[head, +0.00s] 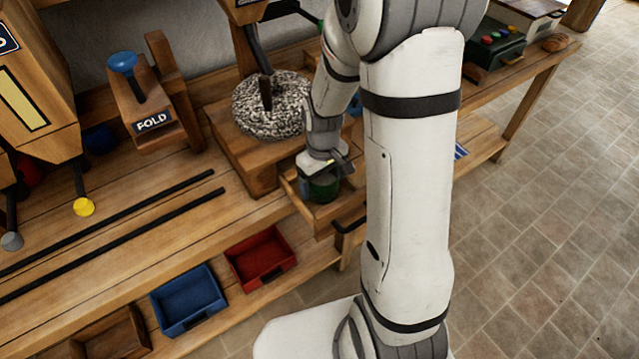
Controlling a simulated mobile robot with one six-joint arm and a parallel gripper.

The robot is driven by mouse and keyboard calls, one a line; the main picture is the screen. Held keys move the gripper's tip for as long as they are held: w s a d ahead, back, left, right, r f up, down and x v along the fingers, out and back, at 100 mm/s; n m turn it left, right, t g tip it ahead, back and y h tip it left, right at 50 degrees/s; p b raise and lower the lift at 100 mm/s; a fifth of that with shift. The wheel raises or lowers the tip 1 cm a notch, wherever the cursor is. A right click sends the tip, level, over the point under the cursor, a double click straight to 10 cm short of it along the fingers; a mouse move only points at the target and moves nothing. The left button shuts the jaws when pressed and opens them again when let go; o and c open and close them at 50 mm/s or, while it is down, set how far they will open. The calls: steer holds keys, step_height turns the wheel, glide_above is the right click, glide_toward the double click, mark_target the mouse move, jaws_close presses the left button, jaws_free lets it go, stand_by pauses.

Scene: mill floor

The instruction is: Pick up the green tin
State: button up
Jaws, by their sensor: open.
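The green tin (322,190) stands in a small open wooden drawer (292,187) below the millstone. Its upper part is partly covered by my gripper (322,172), which is directly above it. My gripper is open and points down, with its fingers at the top of the tin. Whether the fingers touch the tin cannot be told from this view. My arm hides what lies to the right of the drawer.
A round speckled millstone (245,112) sits on a wooden block behind the drawer. A red tray (262,262) and a blue tray (188,303) lie on the lower shelf. Two dark rails (120,240) run along the bench. A wooden FOLD press (155,118) stands at left.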

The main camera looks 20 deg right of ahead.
steer(key=shift+f, duration=0.1)
steer(key=c, duration=0.9)
